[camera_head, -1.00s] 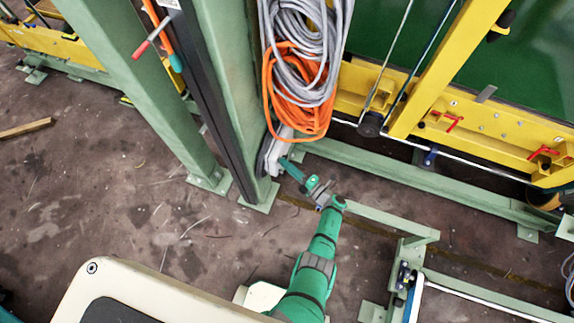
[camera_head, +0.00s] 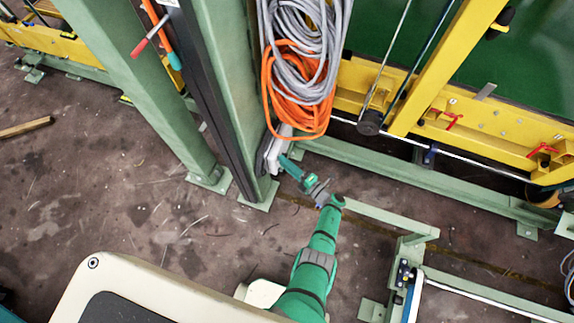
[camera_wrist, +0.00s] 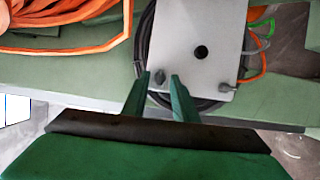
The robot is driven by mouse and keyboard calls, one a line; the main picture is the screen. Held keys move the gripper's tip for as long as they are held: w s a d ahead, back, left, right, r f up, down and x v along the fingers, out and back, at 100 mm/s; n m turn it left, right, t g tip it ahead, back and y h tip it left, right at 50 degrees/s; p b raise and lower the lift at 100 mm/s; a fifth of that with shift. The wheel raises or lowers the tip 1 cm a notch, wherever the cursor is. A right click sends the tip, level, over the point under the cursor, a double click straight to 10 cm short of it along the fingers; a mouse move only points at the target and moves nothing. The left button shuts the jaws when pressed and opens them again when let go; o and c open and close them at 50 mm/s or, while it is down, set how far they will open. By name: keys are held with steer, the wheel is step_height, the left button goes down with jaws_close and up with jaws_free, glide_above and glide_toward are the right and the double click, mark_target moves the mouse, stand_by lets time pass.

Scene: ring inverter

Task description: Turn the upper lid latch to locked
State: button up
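A pale grey box lid (camera_wrist: 197,30) with a round black hole fills the top middle of the wrist view. One small dark latch (camera_wrist: 159,76) is at its near left corner, between my fingertips. A second latch (camera_wrist: 226,87) is at the near right corner. I cannot tell from the picture which latch is the upper one, nor how either is turned. My gripper (camera_wrist: 160,80) is open, its two green fingers on either side of the first latch with a gap visible. In the head view my gripper (camera_head: 284,160) reaches the pale box (camera_head: 272,155) at the post's foot.
Orange cable (camera_wrist: 75,38) hangs left of the lid, and grey and orange coils (camera_head: 298,80) hang above the box in the head view. Dark cable loops behind the lid. A green post (camera_head: 228,75) stands beside it. Yellow framing (camera_head: 480,135) is at right.

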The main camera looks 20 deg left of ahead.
steer(key=shift+r, duration=0.8)
steer(key=o, duration=0.6)
steer(key=r, duration=0.1)
steer(key=s+r, duration=0.1)
steer(key=r, duration=0.2)
steer(key=shift+s+d, duration=0.3)
steer(key=shift+s, duration=0.1)
steer(key=s+r, duration=0.3)
steer(key=shift+d+r, duration=0.1)
steer(key=shift+d, duration=0.2)
steer(key=c, duration=0.6)
steer(key=s+d+r, duration=0.2)
steer(key=s+r, duration=0.2)
steer(key=s, duration=0.4)
steer(key=shift+s+d, duration=0.3)
